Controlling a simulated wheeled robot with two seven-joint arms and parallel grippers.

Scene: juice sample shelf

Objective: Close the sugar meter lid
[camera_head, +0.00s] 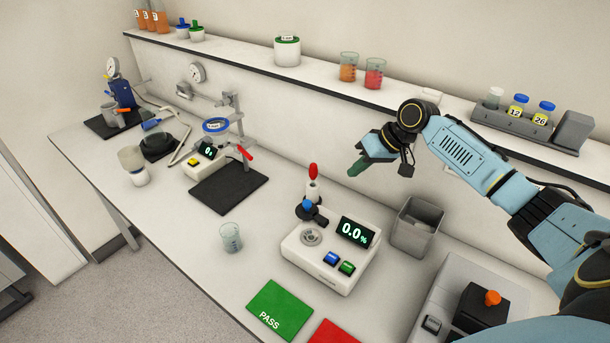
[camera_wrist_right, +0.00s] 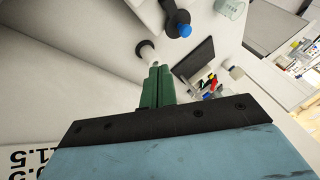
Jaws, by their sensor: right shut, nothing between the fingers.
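The sugar meter (camera_head: 300,262) is a white box on the bench with a lit display reading 0.0% and a blue and a green button. Its round grey sample well (camera_head: 311,237) is uncovered. The black lid with a blue knob (camera_head: 307,204) stands raised behind the well; it also shows at the top of the right wrist view (camera_wrist_right: 178,22). My right gripper (camera_head: 355,172) has green fingers, shut and empty, in the air above and right of the lid, apart from it. The fingers also show in the wrist view (camera_wrist_right: 160,70). My left gripper is out of view.
A red-topped dropper (camera_head: 313,174) stands upright just behind the lid. A grey bin (camera_head: 415,226) is right of the meter, and a beaker (camera_head: 231,238) is left. Green PASS (camera_head: 280,307) and red (camera_head: 336,332) mats lie in front. The shelf (camera_head: 250,70) runs along the wall behind.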

